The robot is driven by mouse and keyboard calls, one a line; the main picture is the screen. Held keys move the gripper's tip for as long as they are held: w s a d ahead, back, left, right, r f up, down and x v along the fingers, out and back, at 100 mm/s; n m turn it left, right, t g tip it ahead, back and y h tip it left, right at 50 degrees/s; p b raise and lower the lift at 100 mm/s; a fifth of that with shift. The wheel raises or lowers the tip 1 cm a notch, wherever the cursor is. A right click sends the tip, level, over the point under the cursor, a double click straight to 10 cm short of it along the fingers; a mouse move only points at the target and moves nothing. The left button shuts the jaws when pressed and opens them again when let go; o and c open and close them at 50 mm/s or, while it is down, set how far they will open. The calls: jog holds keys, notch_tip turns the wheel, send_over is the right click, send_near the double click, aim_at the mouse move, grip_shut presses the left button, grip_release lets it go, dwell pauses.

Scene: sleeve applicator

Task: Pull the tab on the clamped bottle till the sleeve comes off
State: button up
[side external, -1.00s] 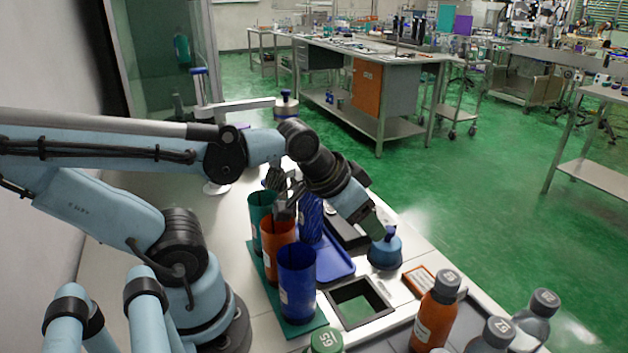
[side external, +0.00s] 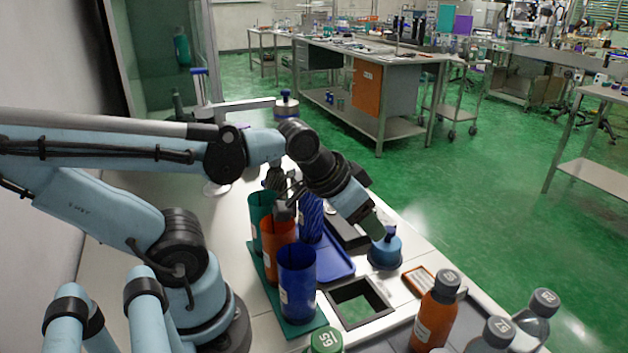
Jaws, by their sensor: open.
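My gripper (side external: 284,208) hangs at the orange sleeve cup's rim, partly hidden by its own dark links; it looks small and holds nothing that I can make out. A teal cup (side external: 260,209), an orange cup (side external: 277,240) and a dark blue cup (side external: 297,283) stand upright in a row on a green base strip (side external: 308,327). A blue ribbed upright piece (side external: 312,222) stands behind the orange cup, close to the right of my gripper. I cannot make out the clamped bottle or its tab for certain; my wrist and the cups block part of that area.
A blue tray (side external: 338,268) lies behind the cups. A dark square frame (side external: 358,303) and a blue domed vessel (side external: 385,252) are to the right. An orange bottle (side external: 435,315) and grey-capped bottles stand at the front right. A metal post with an arm (side external: 245,105) rises at the back.

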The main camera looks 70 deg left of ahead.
jog(key=shift+c, duration=1)
jog(key=a+r+g, duration=0.1)
jog(key=a, duration=0.1)
jog(key=w+a+r, duration=0.1)
jog(key=a, duration=0.2)
jog(key=w+a+r+g+y, duration=0.1)
jog(key=a+r, duration=0.1)
jog(key=a, duration=0.1)
jog(key=shift+a+r+n+g, duration=0.1)
jog(key=shift+a+n+g, duration=0.2)
jog(key=shift+n, duration=0.1)
jog(key=shift+c, duration=0.7)
notch_tip(320, 180, up, 5)
jog(key=n+g+h, duration=0.1)
jog(key=g, duration=0.4)
send_over(291, 186)
jog(key=a, duration=0.1)
jog(key=f, duration=1.2)
jog(key=shift+w, duration=0.2)
jog(key=shift+r, duration=0.1)
grip_shut()
